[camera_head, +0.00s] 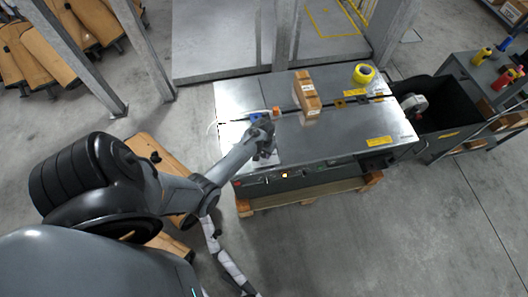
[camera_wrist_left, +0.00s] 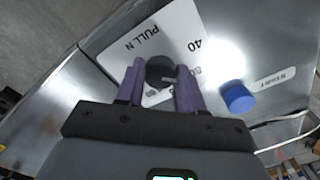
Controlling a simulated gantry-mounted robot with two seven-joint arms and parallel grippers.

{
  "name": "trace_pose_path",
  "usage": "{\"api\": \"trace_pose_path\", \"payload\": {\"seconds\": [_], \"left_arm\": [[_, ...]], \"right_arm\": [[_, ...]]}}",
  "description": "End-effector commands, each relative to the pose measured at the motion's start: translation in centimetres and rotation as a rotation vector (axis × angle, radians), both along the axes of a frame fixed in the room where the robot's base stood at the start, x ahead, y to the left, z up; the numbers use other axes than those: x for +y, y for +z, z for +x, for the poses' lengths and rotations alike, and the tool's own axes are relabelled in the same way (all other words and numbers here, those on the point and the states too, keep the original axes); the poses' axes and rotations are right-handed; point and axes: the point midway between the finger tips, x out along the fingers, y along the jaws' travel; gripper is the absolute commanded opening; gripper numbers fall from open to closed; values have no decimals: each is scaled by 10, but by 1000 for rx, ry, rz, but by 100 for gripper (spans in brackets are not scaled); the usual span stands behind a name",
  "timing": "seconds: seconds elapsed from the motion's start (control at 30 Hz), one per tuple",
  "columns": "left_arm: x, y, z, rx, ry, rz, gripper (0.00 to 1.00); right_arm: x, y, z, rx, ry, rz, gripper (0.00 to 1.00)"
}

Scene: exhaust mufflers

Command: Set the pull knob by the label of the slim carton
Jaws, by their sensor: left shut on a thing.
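My left gripper (camera_head: 264,152) is at the left part of a steel-topped machine (camera_head: 340,130). In the left wrist view its two purple fingers (camera_wrist_left: 160,88) are shut on a dark round pull knob (camera_wrist_left: 160,71). The knob sits on a white dial plate (camera_wrist_left: 182,27) printed "PULL N", "40" and a partly hidden "50". The fingers hide the rest of the scale, and I cannot read the knob's setting. A slim brown carton (camera_head: 307,92) lies on the machine top, right of and beyond the gripper. Its label print is too small to read. My right gripper is not in view.
A blue button (camera_wrist_left: 237,97) stands close right of the dial, beside a small white label (camera_wrist_left: 274,77). A yellow tape roll (camera_head: 364,74) lies at the machine's back right. A black open bin (camera_head: 440,100) adjoins its right end. The front right top is clear.

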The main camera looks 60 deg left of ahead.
Motion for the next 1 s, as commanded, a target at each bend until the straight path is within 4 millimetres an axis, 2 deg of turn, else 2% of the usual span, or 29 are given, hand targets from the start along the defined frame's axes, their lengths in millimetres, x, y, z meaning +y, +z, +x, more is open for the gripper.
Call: {"api": "trace_pose_path", "payload": {"seconds": [0.5, 1.0], "left_arm": [[-1, 2, 1, 1, 371, -3, 7], [-1, 0, 0, 0, 699, -2, 7]], "right_arm": [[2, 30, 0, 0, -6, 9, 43], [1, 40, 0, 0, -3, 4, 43]]}}
